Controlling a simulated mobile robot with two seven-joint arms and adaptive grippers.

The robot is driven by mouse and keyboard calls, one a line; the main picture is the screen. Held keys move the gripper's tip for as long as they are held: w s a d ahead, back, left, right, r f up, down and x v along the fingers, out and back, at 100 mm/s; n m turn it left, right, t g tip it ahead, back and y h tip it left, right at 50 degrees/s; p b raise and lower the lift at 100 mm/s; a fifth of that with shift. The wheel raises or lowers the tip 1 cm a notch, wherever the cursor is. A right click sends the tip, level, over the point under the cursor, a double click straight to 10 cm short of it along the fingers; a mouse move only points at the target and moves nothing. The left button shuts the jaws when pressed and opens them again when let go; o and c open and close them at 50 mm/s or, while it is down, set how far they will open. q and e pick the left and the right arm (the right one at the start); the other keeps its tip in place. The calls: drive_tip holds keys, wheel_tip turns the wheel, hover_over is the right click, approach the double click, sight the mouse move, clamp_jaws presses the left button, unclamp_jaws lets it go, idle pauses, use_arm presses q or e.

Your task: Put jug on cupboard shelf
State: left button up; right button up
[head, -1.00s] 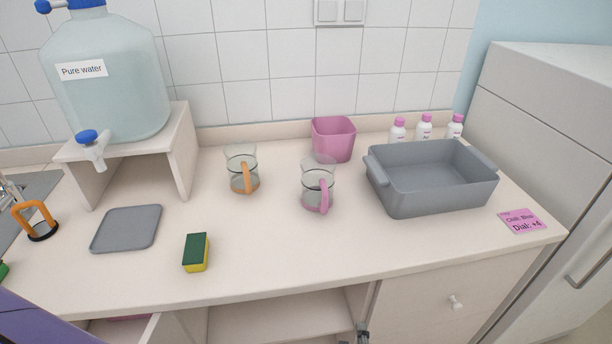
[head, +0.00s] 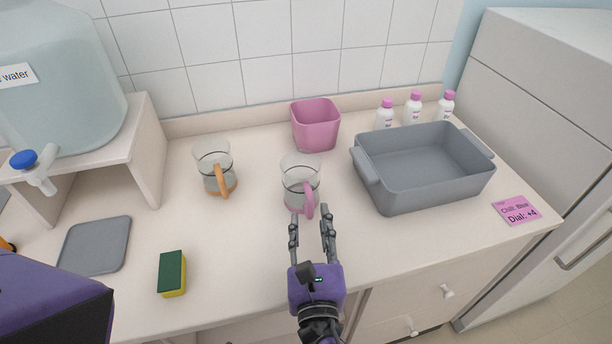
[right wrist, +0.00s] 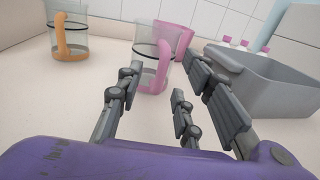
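Two glass jugs stand upright on the counter. The jug with the pink handle (head: 301,184) is in the middle, and it also shows in the right wrist view (right wrist: 146,72). The jug with the orange handle (head: 214,168) stands to its left, and at the upper left in the right wrist view (right wrist: 67,40). My right gripper (head: 311,222) is open and empty, its fingers pointing at the pink-handled jug from the front, just short of the handle. My left gripper is not in view. The cupboard shelf cannot be made out clearly now.
A grey basin (head: 425,172) stands right of the pink-handled jug, a pink container (head: 315,126) behind it. A sponge (head: 171,274) and grey mat (head: 94,245) lie at left, near the water tank's stand (head: 150,150). White bottles (head: 412,108) stand at the back right.

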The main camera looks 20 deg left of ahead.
sight(311, 205)
drive_tip(key=x, duration=0.6)
drive_tip(key=shift+w+d+p, duration=0.15)
drive_tip(key=shift+w+p, duration=0.15)
drive_tip(key=shift+c, duration=0.3)
clamp_jaws()
drive_tip(key=shift+r, duration=0.1)
